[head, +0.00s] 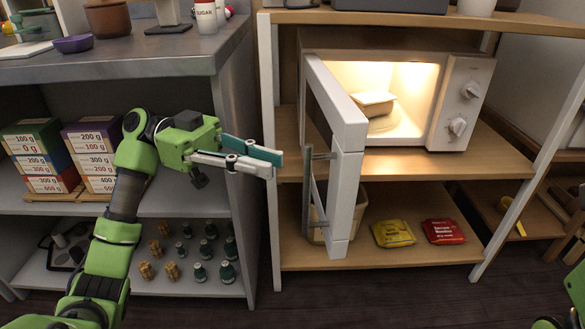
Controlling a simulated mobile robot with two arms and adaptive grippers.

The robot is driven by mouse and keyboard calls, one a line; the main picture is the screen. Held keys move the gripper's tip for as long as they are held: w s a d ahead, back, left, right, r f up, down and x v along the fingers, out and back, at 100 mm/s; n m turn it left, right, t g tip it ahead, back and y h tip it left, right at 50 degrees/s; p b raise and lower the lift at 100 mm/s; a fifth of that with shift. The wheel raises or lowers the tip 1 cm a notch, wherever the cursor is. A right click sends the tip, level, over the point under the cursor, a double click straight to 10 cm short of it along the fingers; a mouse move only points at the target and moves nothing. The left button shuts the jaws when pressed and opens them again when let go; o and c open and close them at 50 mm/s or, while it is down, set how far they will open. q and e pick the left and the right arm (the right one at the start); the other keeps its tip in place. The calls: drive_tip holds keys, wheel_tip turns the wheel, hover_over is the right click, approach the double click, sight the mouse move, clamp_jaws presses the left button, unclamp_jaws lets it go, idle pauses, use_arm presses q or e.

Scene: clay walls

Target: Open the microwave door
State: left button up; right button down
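The white microwave (468,105) stands on the upper shelf of a wooden rack at the right, its inside lit. Its door (345,165) is swung wide open toward me, with a grey vertical bar handle (308,195) on its outer left side. A pale lidded box (374,102) sits on the plate inside. My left gripper (276,165) is just left of the door and its handle, with a small visible gap. Its fingers overlap from this angle, so their opening is unclear; nothing shows in them. My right gripper is out of view.
A yellow packet (393,233) and a red packet (443,231) lie on the lower shelf, with a bin (357,208) behind the door. A grey counter (150,58) and shelves with weight boxes (38,157) and small bottles (200,272) stand at the left.

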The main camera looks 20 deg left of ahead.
use_arm(q)
drive_tip(key=a, duration=0.4)
drive_tip(key=shift+a, duration=0.1)
idle(0.4)
